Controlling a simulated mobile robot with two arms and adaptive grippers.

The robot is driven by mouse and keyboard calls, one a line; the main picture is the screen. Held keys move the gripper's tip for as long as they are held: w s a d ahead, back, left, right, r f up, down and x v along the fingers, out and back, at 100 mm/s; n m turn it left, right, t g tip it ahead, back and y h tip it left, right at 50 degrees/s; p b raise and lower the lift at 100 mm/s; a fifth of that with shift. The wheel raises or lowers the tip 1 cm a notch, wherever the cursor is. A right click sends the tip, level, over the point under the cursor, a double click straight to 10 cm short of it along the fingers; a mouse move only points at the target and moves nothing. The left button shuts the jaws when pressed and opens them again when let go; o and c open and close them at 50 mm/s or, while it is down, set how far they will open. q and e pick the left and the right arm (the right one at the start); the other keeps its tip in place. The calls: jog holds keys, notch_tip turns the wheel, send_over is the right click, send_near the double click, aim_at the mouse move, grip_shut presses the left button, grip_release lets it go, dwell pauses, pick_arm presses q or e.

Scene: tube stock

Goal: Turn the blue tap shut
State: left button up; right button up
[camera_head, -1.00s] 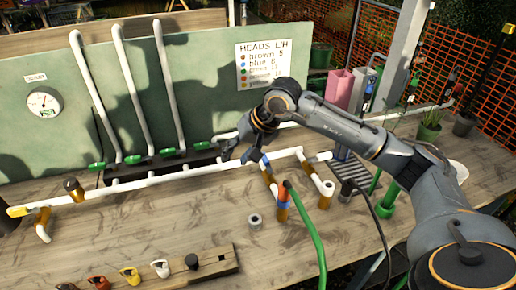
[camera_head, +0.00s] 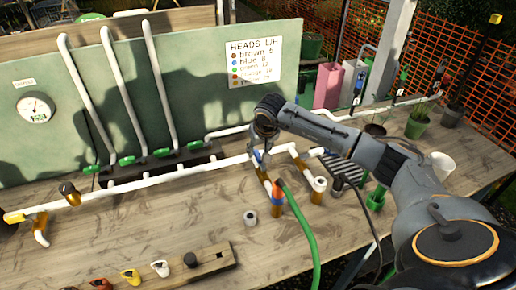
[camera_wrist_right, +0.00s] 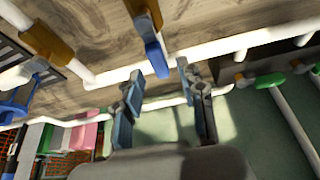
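The blue tap (camera_wrist_right: 156,58) shows in the right wrist view as a blue lever on a brown fitting (camera_wrist_right: 144,14), by the white pipe. My right gripper (camera_wrist_right: 161,74) is open, its two fingers apart. The lever's end lies between and just beyond the fingertips in that view; I cannot tell whether they touch. In the head view my right gripper (camera_head: 262,152) hangs pointing down over the white pipe's junction and largely hides the tap. My left gripper is not in view.
Three green taps (camera_head: 162,152) sit along the back pipes. A grey ring (camera_head: 250,217) lies on the bench. A board with several coloured knobs (camera_head: 205,262) lies at the front.

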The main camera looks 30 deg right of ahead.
jog(key=shift+x, duration=0.9)
jog(key=shift+c, duration=0.2)
grip_shut()
